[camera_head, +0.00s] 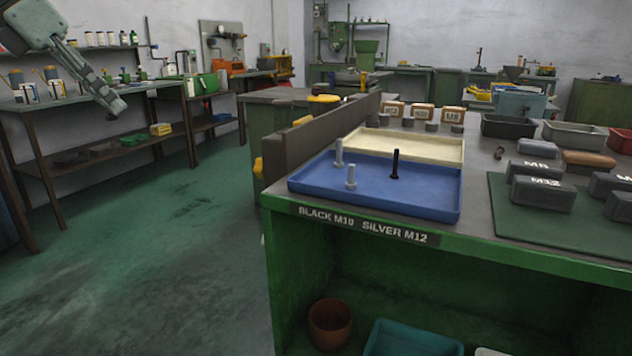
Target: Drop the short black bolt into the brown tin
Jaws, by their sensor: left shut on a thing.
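My left gripper (112,104) hangs high at the upper left, over the floor and well away from the green bench. Its fingers look closed together, and what they hold is too small to make out. A black bolt (395,165) stands upright on the right side of the blue tray (430,204); whether it is the short one is unclear. Two silver bolts, one (339,153) farther back and one (351,178) nearer, stand left of it. A round, open brown tin (330,325) stands low under the bench top. My right gripper is out of view.
The bench label (368,225) reads "BLACK M10 SILVER M12". A cream tray (420,146) lies behind the blue one. A dark upright board (320,135) borders the bench's left side. Dark blocks (541,193) sit on a green mat at right. A teal bin (410,340) stands beside the tin.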

